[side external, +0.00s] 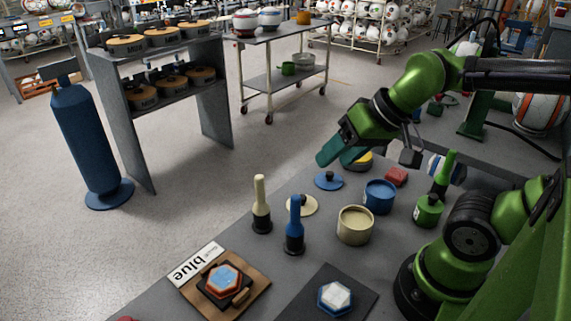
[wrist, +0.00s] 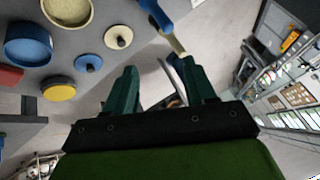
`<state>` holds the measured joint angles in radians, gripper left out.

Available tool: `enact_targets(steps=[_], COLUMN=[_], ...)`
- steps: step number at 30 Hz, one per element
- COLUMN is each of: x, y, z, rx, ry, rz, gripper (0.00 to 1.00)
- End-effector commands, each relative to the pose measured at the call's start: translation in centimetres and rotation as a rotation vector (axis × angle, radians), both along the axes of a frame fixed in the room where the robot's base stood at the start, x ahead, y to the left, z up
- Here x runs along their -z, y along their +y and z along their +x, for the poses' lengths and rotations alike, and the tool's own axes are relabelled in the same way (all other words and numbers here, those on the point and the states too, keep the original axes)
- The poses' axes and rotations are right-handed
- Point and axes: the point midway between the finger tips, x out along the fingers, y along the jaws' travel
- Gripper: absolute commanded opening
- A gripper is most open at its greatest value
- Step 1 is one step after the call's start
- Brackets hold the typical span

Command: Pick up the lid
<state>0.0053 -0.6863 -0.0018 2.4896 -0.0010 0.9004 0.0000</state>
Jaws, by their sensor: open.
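Two loose lids lie flat on the grey table: a blue lid (side external: 329,181) with a dark knob, and a cream lid (side external: 302,206) partly hidden behind a blue-handled tool. In the wrist view the blue lid (wrist: 86,65) and the cream lid (wrist: 117,38) lie left of my fingers. A yellow-topped round container (side external: 364,161) sits behind my gripper; it also shows in the wrist view (wrist: 58,88). My gripper (side external: 325,157) is open and empty, above the table's far edge near the blue lid. The wrist view shows its spread teal fingers (wrist: 157,80) with nothing between them.
An open blue pot (side external: 380,199) and an open cream pot (side external: 355,228) stand beside the lids. Cream-handled (side external: 260,205) and blue-handled (side external: 295,229) tools stand upright in front.

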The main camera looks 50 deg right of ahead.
Motion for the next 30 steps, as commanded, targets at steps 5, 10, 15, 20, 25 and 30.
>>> enact_targets(steps=[5, 10, 15, 20, 25, 30], x=[1.5, 3.4, 5.4, 5.7, 6.1, 9.6], y=[-1.3, -3.4, -5.5, -6.8, -6.9, -7.0], z=[3.7, 8.0, 11.4, 13.3, 13.1, 13.0], rx=[0.008, -0.005, -0.023, -0.036, -0.05, -0.051], ry=[0.162, 0.341, 0.488, 0.56, 0.578, 0.58], rz=[-0.03, -0.085, -0.138, -0.177, -0.186, -0.186], gripper=[0.55, 0.55, 0.55, 0.55, 0.55, 0.55])
